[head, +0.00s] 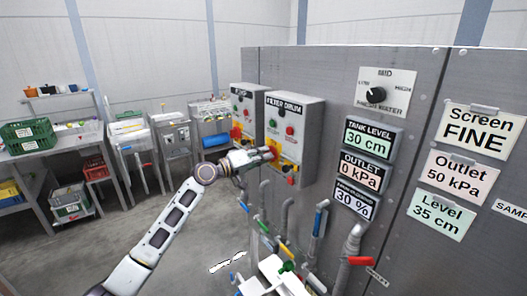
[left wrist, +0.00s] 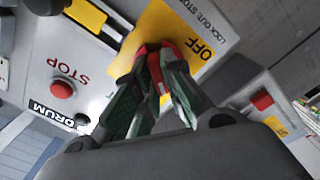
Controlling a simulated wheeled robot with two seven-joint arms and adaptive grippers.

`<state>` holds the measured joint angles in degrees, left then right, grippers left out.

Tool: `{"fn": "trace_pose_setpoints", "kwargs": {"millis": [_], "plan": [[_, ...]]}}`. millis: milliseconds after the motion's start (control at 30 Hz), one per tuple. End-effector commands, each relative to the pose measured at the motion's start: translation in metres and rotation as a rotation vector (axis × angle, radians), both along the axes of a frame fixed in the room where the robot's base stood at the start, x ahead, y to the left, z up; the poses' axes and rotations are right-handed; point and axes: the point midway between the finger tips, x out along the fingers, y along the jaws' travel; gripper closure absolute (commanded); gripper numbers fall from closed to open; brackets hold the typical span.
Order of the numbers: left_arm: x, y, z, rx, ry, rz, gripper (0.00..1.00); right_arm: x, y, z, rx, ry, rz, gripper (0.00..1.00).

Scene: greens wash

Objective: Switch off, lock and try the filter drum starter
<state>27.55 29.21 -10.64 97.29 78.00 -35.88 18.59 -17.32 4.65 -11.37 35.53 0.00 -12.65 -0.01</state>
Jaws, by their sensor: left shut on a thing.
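The filter drum starter (head: 313,123) is a grey box labelled FILTER DRUM on the metal panel, with buttons and a yellow plate low on its front. My left gripper (head: 268,154) is at the red switch handle (left wrist: 153,48) on that plate. Its fingers (left wrist: 157,78) are shut on the handle and hide part of it. I cannot tell which way the handle points. No padlock is clearly visible.
A similar starter (head: 246,110) stands just left of the filter drum starter. Pipes with coloured valve handles (head: 320,222) run below. A knob (head: 376,95) and display signs (head: 373,138) are to the right. A table with a green crate (head: 28,134) stands far left. The floor between is clear.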

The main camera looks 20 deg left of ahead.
Motion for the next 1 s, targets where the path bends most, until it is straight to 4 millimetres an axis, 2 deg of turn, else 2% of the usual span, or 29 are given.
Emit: {"fn": "trace_pose_setpoints", "kwargs": {"millis": [33,500,1000], "plan": [[0.0,0.0,0.003,-0.035,0.029,0.0,1.0,0.001,-0.002,0.008,-0.002,-0.001,0.0,0.6],[0.001,0.001,0.001,-0.347,0.271,0.001,1.0,0.003,-0.003,0.042,-0.002,-0.004,0.001,0.6],[0.001,0.001,-0.003,-0.487,0.382,0.001,1.0,0.002,0.008,0.055,0.009,-0.003,0.002,0.6]]}}
